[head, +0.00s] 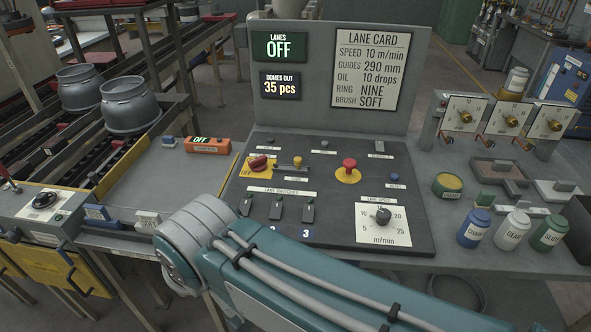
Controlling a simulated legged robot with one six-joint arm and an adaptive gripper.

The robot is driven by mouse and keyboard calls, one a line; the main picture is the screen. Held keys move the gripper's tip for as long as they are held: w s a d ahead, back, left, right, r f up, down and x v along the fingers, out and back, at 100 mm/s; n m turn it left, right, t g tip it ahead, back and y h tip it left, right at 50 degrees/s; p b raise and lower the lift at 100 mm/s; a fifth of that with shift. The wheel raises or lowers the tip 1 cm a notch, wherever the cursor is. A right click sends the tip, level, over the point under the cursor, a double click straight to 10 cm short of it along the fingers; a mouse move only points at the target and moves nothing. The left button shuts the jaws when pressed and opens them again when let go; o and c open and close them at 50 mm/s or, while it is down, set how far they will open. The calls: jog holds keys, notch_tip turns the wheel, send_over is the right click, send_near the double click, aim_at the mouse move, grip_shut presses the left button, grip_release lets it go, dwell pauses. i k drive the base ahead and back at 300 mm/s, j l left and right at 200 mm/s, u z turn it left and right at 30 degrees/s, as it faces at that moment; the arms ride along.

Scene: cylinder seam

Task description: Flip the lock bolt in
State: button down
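The dark sloped control panel (330,215) stands in the middle. At its upper left a red rotary handle (258,163) sits on a yellow plate marked OFF. Just right of the handle is a small metal bolt-like fitting (288,166) with a brass-coloured end, which looks like the lock bolt. It is too small to tell its exact position or whether it engages the handle. My gripper is not in view; only my arm's links show, crossing the lower middle in front of the panel's lower left edge.
A red mushroom button (349,164), several lane switches (277,209) and a speed dial (382,216) share the panel. The upright display reads LANES OFF (280,47). Several jars (474,228) stand on the right bench. Metal domes (127,104) stand on rails at left.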

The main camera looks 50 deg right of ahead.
aim_at(297, 161)
jog(key=z, duration=2)
